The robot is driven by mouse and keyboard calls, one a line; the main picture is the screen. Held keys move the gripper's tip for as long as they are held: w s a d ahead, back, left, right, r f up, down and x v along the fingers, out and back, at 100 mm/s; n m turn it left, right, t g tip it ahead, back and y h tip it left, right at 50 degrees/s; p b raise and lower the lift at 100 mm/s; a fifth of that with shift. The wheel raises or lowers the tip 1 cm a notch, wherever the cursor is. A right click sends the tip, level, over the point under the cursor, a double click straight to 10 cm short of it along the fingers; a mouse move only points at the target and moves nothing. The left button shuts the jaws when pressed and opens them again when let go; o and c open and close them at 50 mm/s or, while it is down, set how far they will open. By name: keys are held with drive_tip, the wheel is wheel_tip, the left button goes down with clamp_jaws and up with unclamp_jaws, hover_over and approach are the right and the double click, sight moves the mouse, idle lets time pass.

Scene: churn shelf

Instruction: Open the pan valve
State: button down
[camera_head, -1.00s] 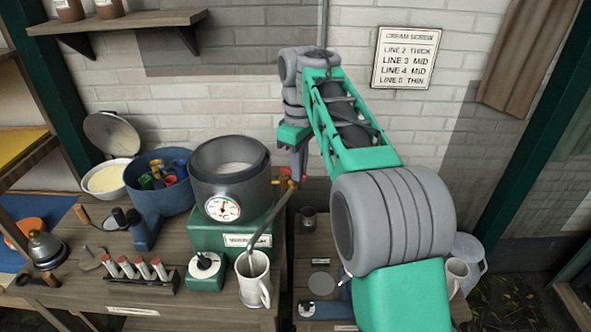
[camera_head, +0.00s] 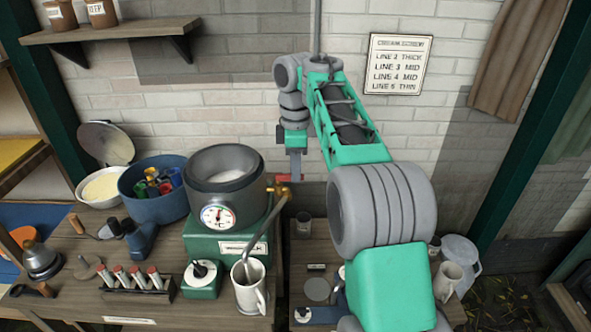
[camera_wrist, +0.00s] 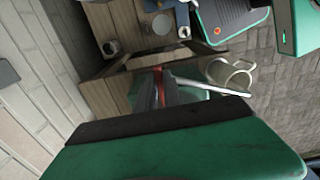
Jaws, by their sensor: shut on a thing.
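The pan (camera_head: 226,168) is a dark round pot with a dial gauge, on a green base. Its valve (camera_head: 279,190) is a brass fitting on the pan's right side with a red handle (camera_head: 285,178). A grey spout runs from it down to a white mug (camera_head: 249,296). My gripper (camera_head: 295,176) is at the valve, shut on the red handle. In the wrist view the red handle (camera_wrist: 158,86) shows between the dark fingers (camera_wrist: 162,92), partly hidden by them. The mug (camera_wrist: 229,74) and pale spout show beside them.
A blue tub (camera_head: 155,200) of coloured pieces stands left of the pan. A rack of red-topped tubes (camera_head: 137,284) and a small black-knobbed green box (camera_head: 201,279) are in front. A sign (camera_head: 398,64) hangs on the brick wall. Another mug (camera_head: 447,281) stands at right.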

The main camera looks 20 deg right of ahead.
drive_tip(key=c, duration=1.8)
unclamp_jaws()
drive_tip(key=shift+o, duration=0.2)
wheel_tip(320, 180, up, 8)
drive_tip(key=p, duration=0.7)
drive_tip(key=shift+f, duration=0.1)
